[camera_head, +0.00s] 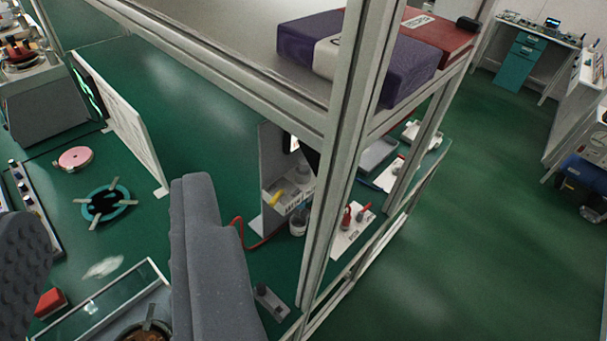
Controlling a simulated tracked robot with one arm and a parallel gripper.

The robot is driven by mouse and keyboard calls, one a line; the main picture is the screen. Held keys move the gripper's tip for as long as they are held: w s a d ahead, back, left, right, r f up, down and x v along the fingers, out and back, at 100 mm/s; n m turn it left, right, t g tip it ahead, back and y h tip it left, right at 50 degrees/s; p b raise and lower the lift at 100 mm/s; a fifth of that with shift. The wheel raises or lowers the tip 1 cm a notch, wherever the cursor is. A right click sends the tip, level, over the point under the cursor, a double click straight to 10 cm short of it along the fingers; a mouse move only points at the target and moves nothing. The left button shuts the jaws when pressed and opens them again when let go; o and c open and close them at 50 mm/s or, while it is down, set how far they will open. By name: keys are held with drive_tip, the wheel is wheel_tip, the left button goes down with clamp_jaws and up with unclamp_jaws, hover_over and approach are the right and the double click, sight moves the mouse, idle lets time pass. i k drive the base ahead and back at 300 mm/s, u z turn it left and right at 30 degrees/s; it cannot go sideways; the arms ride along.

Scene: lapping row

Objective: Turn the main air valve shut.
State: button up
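A small yellow handle (276,198) shows on a grey unit at the foot of an upright grey panel (270,165), right of centre. It looks like the air valve, but its label is too small to read. A red hose (250,238) runs by the panel's foot. The white frame post stands just right of the unit and hides part of that area. My gripper (110,205) is open and empty, its two grey fingers wide apart at the lower left. The right finger is left of the yellow handle and apart from it.
The white frame post (340,120) and its upper shelf with a purple box (355,50) cross the view. A board with red-handled parts (352,225) lies right of the post.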

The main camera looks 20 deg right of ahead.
sight(282, 192)
drive_tip(key=z, duration=1.6)
drive_tip(key=k, duration=0.35)
drive_tip(key=u, duration=0.55)
